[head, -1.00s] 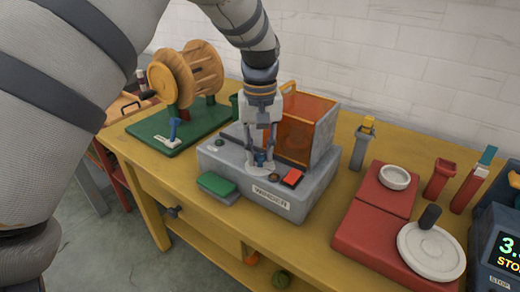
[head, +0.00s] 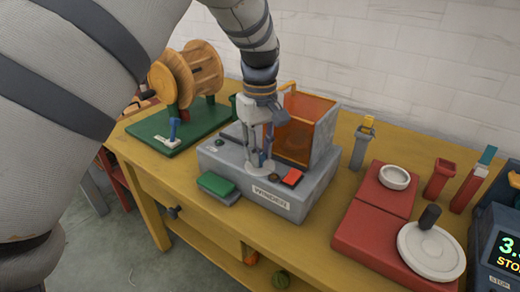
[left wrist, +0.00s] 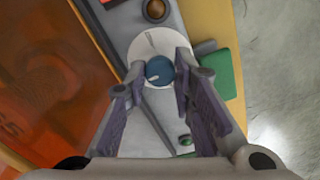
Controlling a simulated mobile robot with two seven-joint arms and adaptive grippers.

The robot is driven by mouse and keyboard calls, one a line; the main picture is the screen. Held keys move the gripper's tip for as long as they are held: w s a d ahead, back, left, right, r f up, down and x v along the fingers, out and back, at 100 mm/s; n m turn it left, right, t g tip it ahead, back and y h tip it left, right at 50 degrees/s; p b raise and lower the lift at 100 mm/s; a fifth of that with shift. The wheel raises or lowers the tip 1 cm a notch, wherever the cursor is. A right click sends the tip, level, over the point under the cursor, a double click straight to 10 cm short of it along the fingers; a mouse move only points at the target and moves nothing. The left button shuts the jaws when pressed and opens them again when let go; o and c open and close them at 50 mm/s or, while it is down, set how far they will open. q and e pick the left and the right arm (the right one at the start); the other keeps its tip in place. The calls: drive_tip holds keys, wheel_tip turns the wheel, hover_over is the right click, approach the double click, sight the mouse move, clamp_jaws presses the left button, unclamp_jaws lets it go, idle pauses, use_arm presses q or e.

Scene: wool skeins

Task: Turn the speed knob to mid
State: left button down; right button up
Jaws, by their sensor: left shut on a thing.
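The winder (head: 268,203) is a grey box on the yellow table, with a label on its front. Its speed knob (left wrist: 160,72) is blue with a white pointer line and sits on a round white dial (left wrist: 150,45). In the left wrist view the pointer lies towards the left of the knob. My left gripper (head: 261,163) points down at the winder's top, with its fingers on either side of the knob, shut on it. In the head view the fingers hide most of the knob. My right gripper is not in view.
An orange see-through guard (head: 305,120) stands behind the gripper on the winder. A red switch (head: 292,177) and a green pad (head: 216,184) are near. A wooden spool on a green base (head: 165,135) stands left; a red stand with a white plate (head: 432,252) is right.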

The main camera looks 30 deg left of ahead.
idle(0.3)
use_arm(q)
drive_tip(key=c, duration=1.3)
unclamp_jaws()
drive_tip(key=shift+c, duration=0.2)
wheel_tip(320, 180, up, 12)
drive_tip(key=shift+f, duration=0.1)
